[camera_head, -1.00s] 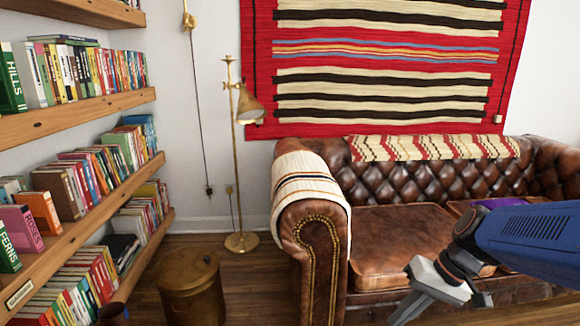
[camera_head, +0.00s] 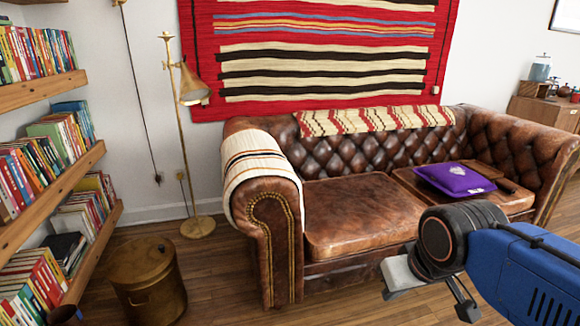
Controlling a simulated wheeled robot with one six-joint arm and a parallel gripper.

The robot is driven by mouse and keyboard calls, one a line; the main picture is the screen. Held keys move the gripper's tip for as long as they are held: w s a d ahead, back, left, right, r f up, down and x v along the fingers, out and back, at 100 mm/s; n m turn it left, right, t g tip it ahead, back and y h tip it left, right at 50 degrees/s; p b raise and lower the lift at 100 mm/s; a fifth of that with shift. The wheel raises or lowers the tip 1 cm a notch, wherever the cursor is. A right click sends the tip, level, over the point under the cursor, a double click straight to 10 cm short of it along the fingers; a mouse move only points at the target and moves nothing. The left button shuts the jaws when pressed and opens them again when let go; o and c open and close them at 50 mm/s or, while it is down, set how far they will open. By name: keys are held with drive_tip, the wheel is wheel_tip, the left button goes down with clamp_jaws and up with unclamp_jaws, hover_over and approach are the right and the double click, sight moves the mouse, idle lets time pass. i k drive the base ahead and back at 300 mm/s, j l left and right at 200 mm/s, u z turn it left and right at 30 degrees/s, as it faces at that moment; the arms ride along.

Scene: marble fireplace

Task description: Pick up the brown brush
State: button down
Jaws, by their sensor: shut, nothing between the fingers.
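My gripper (camera_head: 402,278) is at the lower right, in front of the brown leather sofa (camera_head: 350,215). It is shut and empty, and part of it is hidden behind my wrist. I cannot make out the brown brush for certain. A small dark item (camera_head: 508,186) lies on the right seat of the sofa, beside a purple cushion (camera_head: 452,177); it is too small to tell what it is. My gripper is apart from it, to the left and nearer the camera.
A bookshelf (camera_head: 75,175) stands along the left. A brass bin (camera_head: 147,285) and a brass floor lamp (camera_head: 180,130) stand left of the sofa. Wooden floor shows in front. A wooden cabinet (camera_head: 545,110) with bottles is at the far right.

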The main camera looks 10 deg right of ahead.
sight(509, 188)
drive_tip(key=z, duration=1.55)
drive_tip(key=i+j, duration=0.25)
drive_tip(key=i+j+z, duration=0.25)
drive_tip(key=i, duration=1.55)
drive_tip(key=i+l+u, duration=0.45)
drive_tip(key=i+l, duration=0.95)
drive_tip(key=l, duration=0.15)
